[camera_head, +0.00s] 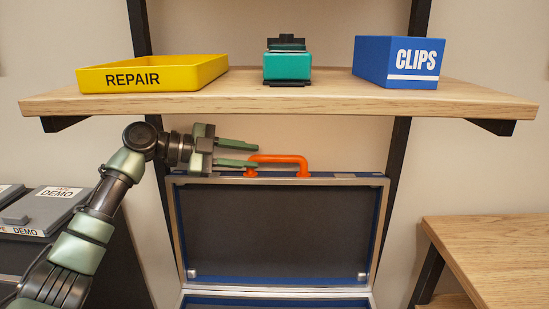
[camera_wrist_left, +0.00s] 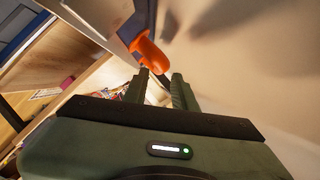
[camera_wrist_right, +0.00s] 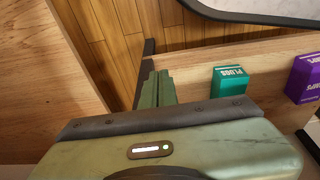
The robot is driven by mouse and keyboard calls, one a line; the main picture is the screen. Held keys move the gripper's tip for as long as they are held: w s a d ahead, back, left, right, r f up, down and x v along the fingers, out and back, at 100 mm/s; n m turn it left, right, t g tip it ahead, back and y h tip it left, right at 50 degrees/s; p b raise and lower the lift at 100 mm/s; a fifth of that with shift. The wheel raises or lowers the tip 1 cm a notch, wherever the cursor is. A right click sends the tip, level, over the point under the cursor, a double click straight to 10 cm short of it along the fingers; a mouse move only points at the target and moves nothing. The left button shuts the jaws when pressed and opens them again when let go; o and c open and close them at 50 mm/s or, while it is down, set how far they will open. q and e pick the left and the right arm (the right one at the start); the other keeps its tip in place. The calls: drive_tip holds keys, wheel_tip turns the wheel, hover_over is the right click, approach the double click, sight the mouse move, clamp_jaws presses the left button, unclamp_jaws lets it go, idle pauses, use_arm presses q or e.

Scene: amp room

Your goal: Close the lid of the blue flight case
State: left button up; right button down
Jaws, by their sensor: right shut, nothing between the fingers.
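The blue flight case (camera_head: 279,303) stands open below the wooden shelf, only the back of its base in view. Its lid (camera_head: 275,232) stands roughly upright, its dark inside facing me, with a blue and metal rim. An orange handle (camera_head: 281,159) is on the lid's top edge. My left gripper (camera_head: 259,155) is open at the left end of this handle, its fingers pointing right. In the left wrist view the orange handle (camera_wrist_left: 148,54) shows just beyond the fingertips; contact is unclear. My right gripper (camera_wrist_right: 160,73) is shut and empty, seen only in the right wrist view.
The shelf (camera_head: 300,98) above holds a yellow REPAIR tray (camera_head: 150,76), a teal item (camera_head: 288,65) and a blue CLIPS box (camera_head: 398,62). A wooden table (camera_head: 490,245) stands right. Teal (camera_wrist_right: 231,80) and purple (camera_wrist_right: 304,78) boxes are near my right gripper.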

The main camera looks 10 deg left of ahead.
sight(274, 160)
use_arm(q)
drive_tip(key=x, duration=0.7)
drive_tip(key=shift+w+f, duration=0.1)
clamp_jaws()
idle(1.2)
